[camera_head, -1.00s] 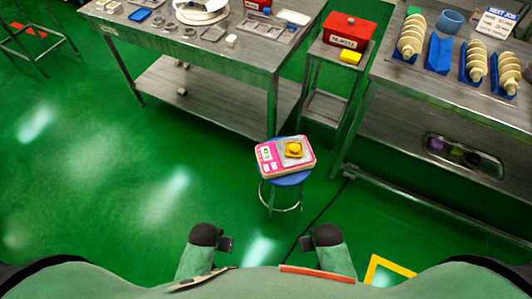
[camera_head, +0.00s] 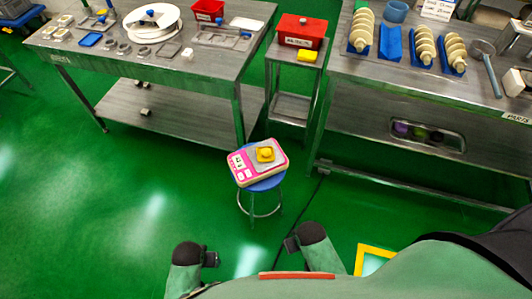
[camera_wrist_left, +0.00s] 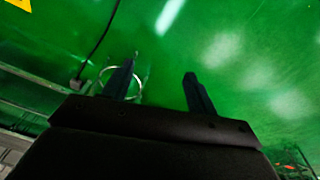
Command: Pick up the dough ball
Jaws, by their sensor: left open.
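The yellow dough ball (camera_head: 265,153) rests on the grey pan of a pink and white scale (camera_head: 243,173). The scale sits on a blue-topped round stool (camera_head: 268,184) in the middle of the head view. My left gripper (camera_head: 211,259) is low in the head view, below and left of the stool, apart from the dough. Its two fingers (camera_wrist_left: 160,68) are spread and empty over green floor in the left wrist view. The stool's metal ring shows behind one finger there. My right gripper (camera_head: 291,244) is below the stool; its jaws are too small to read.
A steel table (camera_head: 215,68) with small parts stands at back left. A steel bench (camera_head: 350,68) stands at right. Floor left of the stool is clear; a dark cable runs right of it.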

